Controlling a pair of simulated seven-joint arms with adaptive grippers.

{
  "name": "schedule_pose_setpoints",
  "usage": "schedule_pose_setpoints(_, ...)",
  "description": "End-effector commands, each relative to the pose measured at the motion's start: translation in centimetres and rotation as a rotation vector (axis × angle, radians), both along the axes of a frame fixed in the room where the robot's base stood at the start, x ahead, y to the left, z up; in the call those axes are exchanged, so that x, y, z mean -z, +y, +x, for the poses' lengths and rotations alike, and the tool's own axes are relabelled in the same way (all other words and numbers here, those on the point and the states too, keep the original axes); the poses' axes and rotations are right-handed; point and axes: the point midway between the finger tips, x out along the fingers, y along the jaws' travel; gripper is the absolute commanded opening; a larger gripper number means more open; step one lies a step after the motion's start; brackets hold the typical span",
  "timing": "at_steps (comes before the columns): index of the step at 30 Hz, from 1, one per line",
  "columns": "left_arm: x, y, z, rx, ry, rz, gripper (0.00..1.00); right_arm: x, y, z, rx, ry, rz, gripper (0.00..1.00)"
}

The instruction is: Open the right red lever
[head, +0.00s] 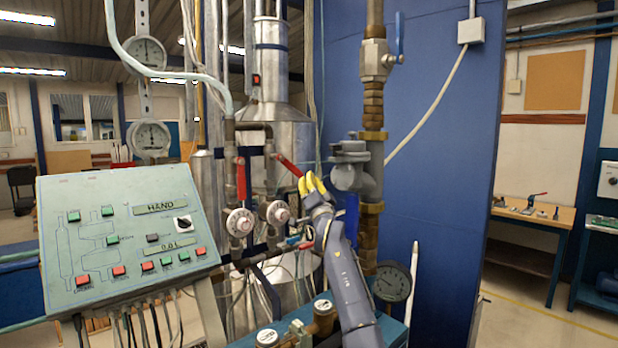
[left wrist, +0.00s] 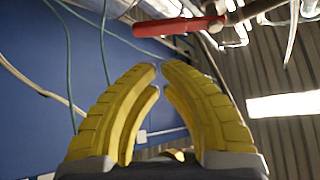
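The right red lever (head: 289,165) slants down to the right from its valve on the right vertical pipe. My left gripper (head: 309,182) has yellow fingers just beyond the lever's lower free end. In the left wrist view the red lever (left wrist: 168,27) lies crosswise past the fingertips, with its pivot at the right. The fingertips of the gripper (left wrist: 160,67) are drawn together with at most a thin gap, and nothing shows between them. They look apart from the lever, though contact is hard to judge. The left red lever (head: 241,180) hangs upright. My right gripper is out of view.
A sloped control panel (head: 130,240) stands at the left. A brass pipe with a grey valve (head: 352,165) and a blue wall (head: 440,180) lie right of the gripper.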

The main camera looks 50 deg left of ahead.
Motion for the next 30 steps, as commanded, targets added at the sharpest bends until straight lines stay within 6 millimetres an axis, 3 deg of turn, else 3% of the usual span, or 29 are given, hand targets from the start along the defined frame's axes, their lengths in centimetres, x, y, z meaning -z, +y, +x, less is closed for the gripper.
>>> schedule_pose_setpoints(15, -3.6, 5.7, 2.8, -0.001, 0.001, -0.002, 0.0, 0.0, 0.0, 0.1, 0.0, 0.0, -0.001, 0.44)
schedule_pose_setpoints(30, -4.3, 6.8, 3.4, -0.001, 0.001, -0.002, 0.0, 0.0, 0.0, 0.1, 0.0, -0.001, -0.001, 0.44)
